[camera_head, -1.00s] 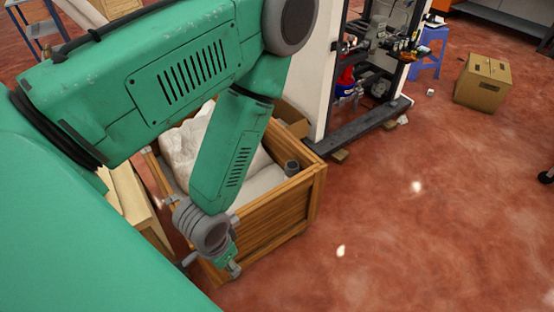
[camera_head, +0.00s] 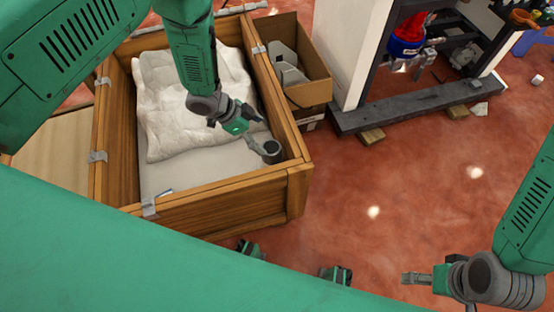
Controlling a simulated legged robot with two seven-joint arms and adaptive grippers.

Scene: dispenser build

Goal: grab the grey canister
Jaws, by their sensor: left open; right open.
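The grey canister (camera_head: 271,151) is a small dark grey cylinder with an open-looking top. It stands upright in the near right corner of a wooden crate (camera_head: 215,213). My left gripper (camera_head: 256,128) is open over the crate, just to the upper left of the canister. Its lower finger appears close to the canister's rim; I cannot tell whether they touch. My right gripper (camera_head: 408,279) is open and empty at the lower right, over the floor and well away from the crate.
A crumpled white sack (camera_head: 180,105) fills much of the crate, whose wooden walls surround the canister. A cardboard box (camera_head: 310,92) with grey parts stands against the crate's right side. A dark-framed rack (camera_head: 410,108) stands beyond.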

